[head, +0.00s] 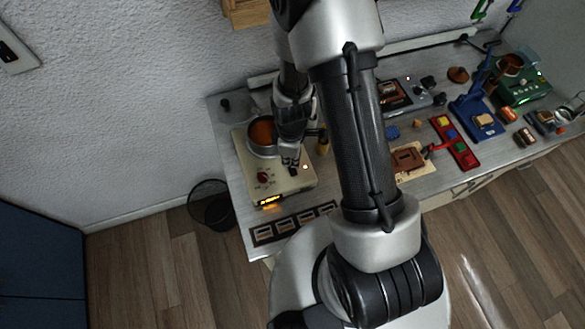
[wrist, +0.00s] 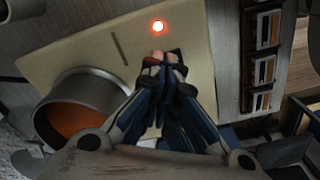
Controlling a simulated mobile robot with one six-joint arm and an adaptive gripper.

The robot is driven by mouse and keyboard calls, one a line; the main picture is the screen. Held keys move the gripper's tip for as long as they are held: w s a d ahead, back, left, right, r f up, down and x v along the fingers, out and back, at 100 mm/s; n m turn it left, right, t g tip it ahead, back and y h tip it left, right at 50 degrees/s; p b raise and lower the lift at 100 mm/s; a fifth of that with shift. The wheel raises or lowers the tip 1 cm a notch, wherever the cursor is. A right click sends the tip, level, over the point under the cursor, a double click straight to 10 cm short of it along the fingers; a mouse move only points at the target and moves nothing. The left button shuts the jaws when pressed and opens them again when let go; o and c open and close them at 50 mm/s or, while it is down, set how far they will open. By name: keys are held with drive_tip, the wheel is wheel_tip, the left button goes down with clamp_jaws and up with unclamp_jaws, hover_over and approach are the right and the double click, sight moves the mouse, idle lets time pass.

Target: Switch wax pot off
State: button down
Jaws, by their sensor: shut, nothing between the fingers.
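The wax pot is a cream box (head: 288,187) with a metal pot (head: 262,148) of orange wax on top. My gripper (head: 290,160) is shut and empty, pointing down at the switch. In the wrist view the closed fingertips (wrist: 163,58) cover most of the dark switch, just below the glowing light (wrist: 158,26). I cannot tell whether they touch it. The metal pot (wrist: 85,100) is left of the fingers.
A strip of dark framed samples (head: 293,223) lies along the bench front. Tools and blocks crowd the bench (head: 410,185) farther right. A black wire bin (head: 211,205) stands on the floor at left.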

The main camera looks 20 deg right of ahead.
sight(291, 167)
drive_tip(key=shift+f+b, duration=0.95)
drive_tip(key=shift+f, duration=0.15)
idle(0.7)
drive_tip(key=shift+r, duration=0.15)
drive_tip(key=shift+r+p, duration=2.45)
drive_tip(key=shift+r, duration=1)
